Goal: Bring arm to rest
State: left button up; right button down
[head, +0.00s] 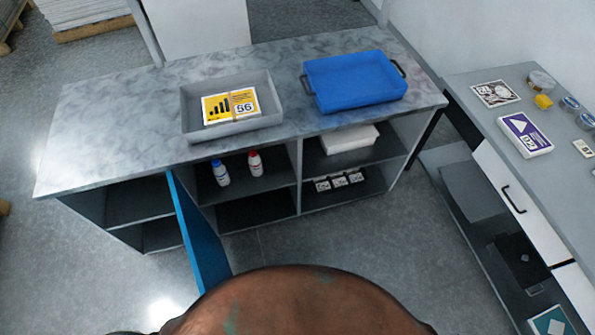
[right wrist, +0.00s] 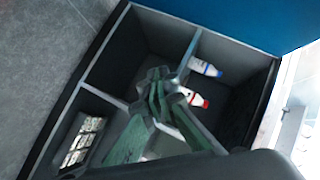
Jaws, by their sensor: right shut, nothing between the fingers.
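My right gripper (right wrist: 158,88) shows only in the right wrist view. Its greenish fingers are shut and empty, in front of the open shelf compartments of the counter (head: 120,110). I cannot tell how far it is from the shelves. Neither gripper shows in the head view, and my left gripper is in no view.
The counter bears a grey tray (head: 190,128) with a yellow-white pack (head: 230,106) and a blue tray (head: 355,80). Its blue door (head: 200,235) stands open. Blue-capped (head: 221,173) and red-capped (head: 255,163) bottles stand inside. A side table (head: 465,85) is at right.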

jog(key=s+d+f+n+g+h, duration=0.1)
jog(key=d+f+h, duration=0.3)
jog(key=d+f, duration=0.5)
jog(key=s+d+f+h, duration=0.2)
jog(key=d+f+h, duration=0.1)
jog(key=d+f, duration=0.55)
jog(key=s+d+f+g+h, duration=0.1)
jog(key=s+d+f+g, duration=0.1)
jog(key=s, duration=0.7)
jog(key=s+d+f+g+h, duration=0.1)
jog(key=s+d+f, duration=0.3)
jog(key=s, duration=0.4)
jog(key=s+d+f+n+g+h, duration=0.1)
jog(key=s+d+f+g+h, duration=0.1)
jog(key=s, duration=0.7)
jog(key=shift+s+d+f+g, duration=0.3)
jog(key=shift+d+f+g, duration=0.4)
jog(key=shift+f, duration=0.15)
